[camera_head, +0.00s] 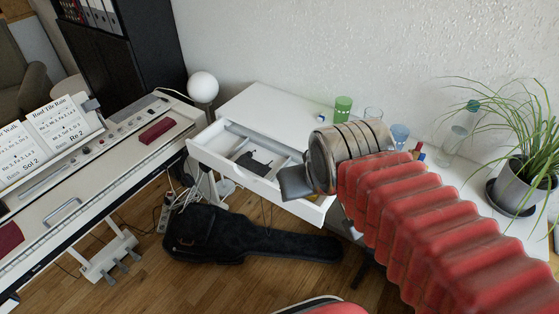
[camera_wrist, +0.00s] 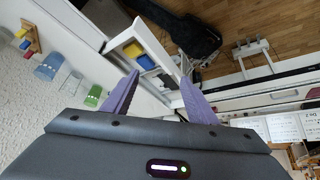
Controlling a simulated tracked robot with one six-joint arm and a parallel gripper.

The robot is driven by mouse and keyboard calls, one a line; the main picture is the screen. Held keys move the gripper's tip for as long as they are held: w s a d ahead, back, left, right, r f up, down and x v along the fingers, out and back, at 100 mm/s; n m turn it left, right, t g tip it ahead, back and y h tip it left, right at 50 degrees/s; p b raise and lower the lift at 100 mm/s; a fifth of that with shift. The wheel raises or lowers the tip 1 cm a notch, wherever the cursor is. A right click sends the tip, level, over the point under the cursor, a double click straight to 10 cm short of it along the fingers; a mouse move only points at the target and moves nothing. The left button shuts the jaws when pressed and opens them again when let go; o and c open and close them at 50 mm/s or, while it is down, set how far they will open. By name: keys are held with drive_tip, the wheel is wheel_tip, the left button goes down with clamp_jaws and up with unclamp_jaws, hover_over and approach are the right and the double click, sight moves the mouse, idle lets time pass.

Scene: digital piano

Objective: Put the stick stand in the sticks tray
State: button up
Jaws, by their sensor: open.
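My gripper (camera_wrist: 159,66) shows two purple fingers spread apart with no object held between them; its fingertips are hidden in the head view. An open white drawer (camera_head: 230,172) has divided compartments, and a dark grey piece (camera_head: 254,164) lies inside. In the wrist view the drawer (camera_wrist: 122,38) is beyond the fingers, with a yellow piece (camera_wrist: 133,49) and a blue piece (camera_wrist: 146,62) in it. A small wooden stand with coloured parts (camera_wrist: 32,40) is on the desk, left of the gripper in the wrist view. I cannot tell for certain which thing is the stick stand or the sticks tray.
Glasses, including a green one (camera_head: 343,108), stand along the back of the desk (camera_head: 262,104). A potted plant (camera_head: 514,187) is at the right. A digital piano (camera_head: 100,170) is at the left. A black guitar bag (camera_head: 235,238) lies on the floor below the drawer.

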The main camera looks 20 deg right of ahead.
drive_tip(key=shift+s+a+r+n+g+y, duration=0.1)
drive_tip(key=shift+s+a+n+g+y, duration=0.1)
drive_tip(key=shift+s+a, duration=0.5)
drive_tip(key=shift+s+a+r+n+g+y, duration=0.1)
drive_tip(key=shift+s+a+y, duration=0.1)
drive_tip(key=shift+s+a, duration=0.45)
